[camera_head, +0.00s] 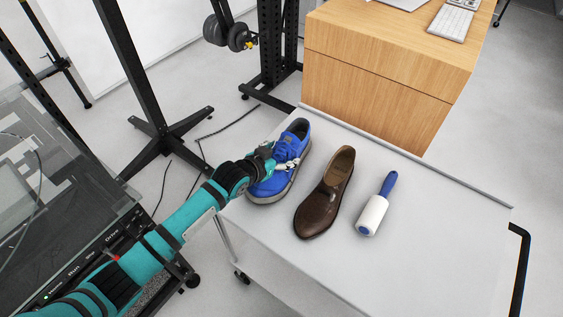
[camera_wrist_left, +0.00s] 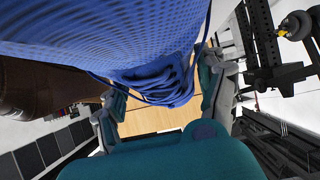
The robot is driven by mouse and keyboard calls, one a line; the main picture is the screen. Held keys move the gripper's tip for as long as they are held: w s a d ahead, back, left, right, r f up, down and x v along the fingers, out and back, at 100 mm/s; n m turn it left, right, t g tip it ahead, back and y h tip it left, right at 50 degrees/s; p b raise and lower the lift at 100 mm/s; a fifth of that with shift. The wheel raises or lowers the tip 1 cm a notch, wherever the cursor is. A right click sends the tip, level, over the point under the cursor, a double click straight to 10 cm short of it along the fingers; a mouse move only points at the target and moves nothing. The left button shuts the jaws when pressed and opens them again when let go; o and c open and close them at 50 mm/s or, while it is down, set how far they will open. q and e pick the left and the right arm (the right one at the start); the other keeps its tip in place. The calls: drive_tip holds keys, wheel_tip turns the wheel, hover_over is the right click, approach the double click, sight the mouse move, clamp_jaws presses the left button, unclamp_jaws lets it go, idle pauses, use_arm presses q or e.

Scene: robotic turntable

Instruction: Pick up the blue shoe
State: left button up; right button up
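The blue shoe (camera_head: 275,170) rests on the white cart top near its left edge, with laces and a grey-white sole. My left gripper (camera_head: 279,160) is over its lace area, reaching in from the left. In the left wrist view the shoe (camera_wrist_left: 120,45) fills the upper part, its laces hanging near the gripper. The left gripper's fingers (camera_wrist_left: 162,88) are spread apart, one on each side of the laces; firm contact cannot be made out. My right gripper is not in view.
A brown leather shoe (camera_head: 324,194) stands close to the right of the blue shoe. A lint roller (camera_head: 376,205) with a blue handle lies further right. The white cart top (camera_head: 440,235) is clear at right. A wooden desk (camera_head: 385,75) stands behind. Black stands are at left.

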use_arm(q)
drive_tip(key=c, duration=1)
drive_tip(key=shift+o, duration=0.2)
drive_tip(key=shift+r, duration=0.1)
